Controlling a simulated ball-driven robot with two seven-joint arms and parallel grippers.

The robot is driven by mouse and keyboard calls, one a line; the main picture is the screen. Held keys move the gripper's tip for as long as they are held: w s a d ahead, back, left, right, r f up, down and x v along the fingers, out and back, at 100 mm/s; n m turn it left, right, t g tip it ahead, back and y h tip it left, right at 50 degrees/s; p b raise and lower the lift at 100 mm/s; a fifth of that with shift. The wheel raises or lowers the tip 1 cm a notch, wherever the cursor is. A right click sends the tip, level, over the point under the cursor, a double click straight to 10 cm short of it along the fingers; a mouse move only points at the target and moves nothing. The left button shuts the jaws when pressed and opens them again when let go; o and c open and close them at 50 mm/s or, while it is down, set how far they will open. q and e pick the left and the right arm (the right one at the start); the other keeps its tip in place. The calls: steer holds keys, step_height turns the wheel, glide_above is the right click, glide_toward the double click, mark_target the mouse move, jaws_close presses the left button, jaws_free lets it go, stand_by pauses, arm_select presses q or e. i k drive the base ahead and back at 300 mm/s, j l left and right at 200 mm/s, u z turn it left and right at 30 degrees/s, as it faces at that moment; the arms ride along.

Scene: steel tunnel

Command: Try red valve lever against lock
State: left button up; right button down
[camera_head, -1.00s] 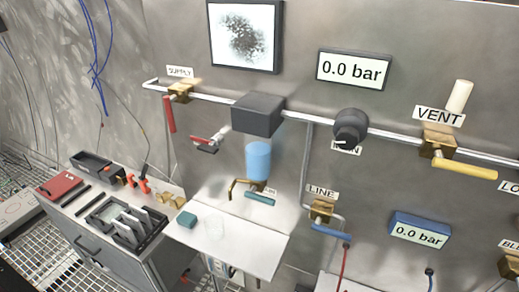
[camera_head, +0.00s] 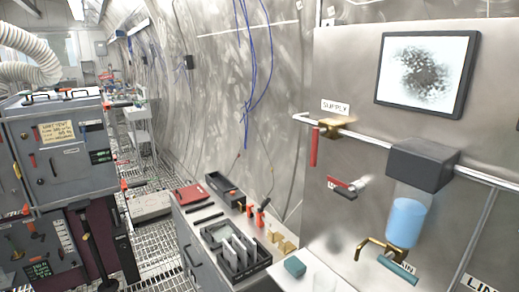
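A red lever (camera_head: 314,147) hangs straight down from the brass valve (camera_head: 334,126) under the SUPPLY label on the steel panel. A second, shorter red lever (camera_head: 341,185) with a metallic body sits lower on the panel and is tilted; part of a label behind it is covered. I cannot tell for sure which of the two the task means, and I cannot make out a lock on either. Neither of my grippers shows in the head view.
A blue-filled cylinder (camera_head: 406,222) hangs below a dark block (camera_head: 422,165), with a teal drain lever (camera_head: 397,269) below. A bench to the left holds a black rack (camera_head: 258,262) and red case (camera_head: 189,194).

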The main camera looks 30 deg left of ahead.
mark_target(317, 131)
steer(key=u, duration=0.65)
